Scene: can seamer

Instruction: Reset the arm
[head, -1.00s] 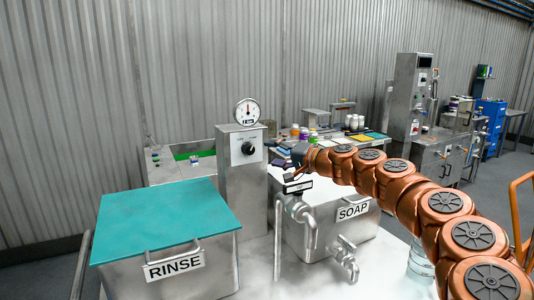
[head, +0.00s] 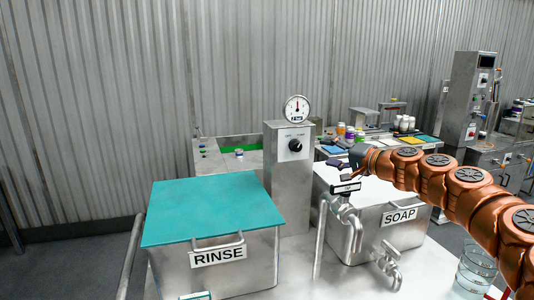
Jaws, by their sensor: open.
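My copper-coloured arm reaches in from the right in the head view.
The RINSE sink (head: 265,258) with a teal lid (head: 210,208) stands at left. A steel control box (head: 288,185) with a gauge (head: 296,109) rises between the sinks. A glass (head: 475,268) stands at right, close to my arm. Bottles (head: 350,132) stand behind.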

